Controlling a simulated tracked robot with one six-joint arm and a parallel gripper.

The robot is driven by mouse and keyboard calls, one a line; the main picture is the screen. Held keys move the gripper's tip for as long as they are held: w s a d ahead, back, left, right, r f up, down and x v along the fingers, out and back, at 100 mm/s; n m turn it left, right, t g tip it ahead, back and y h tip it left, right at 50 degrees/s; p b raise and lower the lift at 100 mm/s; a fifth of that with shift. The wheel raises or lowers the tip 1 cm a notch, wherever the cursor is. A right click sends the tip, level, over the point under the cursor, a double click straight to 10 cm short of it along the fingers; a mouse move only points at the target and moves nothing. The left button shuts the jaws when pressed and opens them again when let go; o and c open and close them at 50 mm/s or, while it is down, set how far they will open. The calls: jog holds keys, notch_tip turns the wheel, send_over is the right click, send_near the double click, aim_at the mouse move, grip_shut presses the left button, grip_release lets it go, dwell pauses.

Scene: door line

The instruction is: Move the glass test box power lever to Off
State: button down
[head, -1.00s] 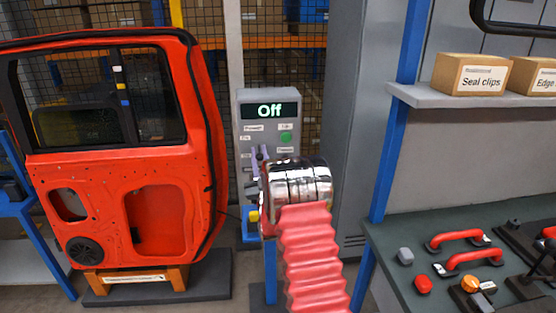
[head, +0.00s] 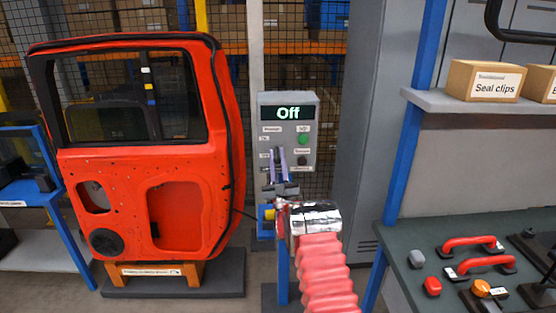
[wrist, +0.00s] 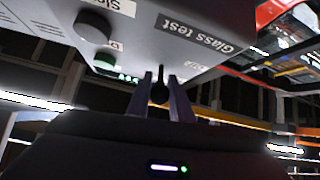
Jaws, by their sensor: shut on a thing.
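The grey glass test box (head: 308,128) stands on a blue post right of the red door, and its display (head: 287,113) reads "Off". My gripper (head: 279,160) is at the lower left of the box front, its two purple fingers pointing up. In the wrist view my fingers (wrist: 164,95) stand on either side of the black power lever (wrist: 159,92), shut on it. The lever is mostly hidden by the fingers in the head view, so its exact setting is hard to read there.
A red car door (head: 180,150) stands on a wooden stand to the left. A grey cabinet (head: 362,130) is close right of the box. A bench (head: 400,250) with red handles and buttons is at the right, below a shelf (head: 430,99) with cartons.

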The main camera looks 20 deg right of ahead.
jog(key=shift+w+r, duration=0.1)
jog(key=shift+w, duration=0.1)
jog(key=c, duration=1.7)
grip_release()
jog(key=v, duration=1.4)
jog(key=shift+w, duration=0.1)
